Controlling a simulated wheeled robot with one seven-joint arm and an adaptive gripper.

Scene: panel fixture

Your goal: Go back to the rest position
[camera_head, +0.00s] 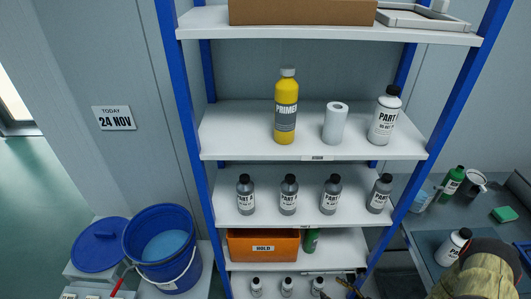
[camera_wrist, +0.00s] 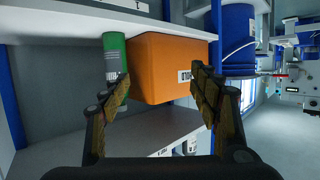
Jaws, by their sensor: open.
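My gripper (camera_wrist: 160,78) is open in the wrist view, with one finger on each side of the picture and nothing between the fingertips. The orange bin (camera_wrist: 165,60) shows beyond the fingertips, with a green bottle (camera_wrist: 113,58) beside it. In the head view, my arm enters at the lower right, and dark finger parts show at the bottom edge near the lower shelf. The orange bin (camera_head: 263,245), labelled HOLD, stands on that shelf. Whether the fingers touch the bin or bottle cannot be told.
The blue-posted rack (camera_head: 320,210) holds several grey bottles, a yellow PRIMER bottle (camera_head: 286,110), a white roll (camera_head: 335,124) and a white bottle (camera_head: 384,118). A blue bucket (camera_head: 170,250) stands left. A grey bench (camera_head: 425,240) with bottles is at right.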

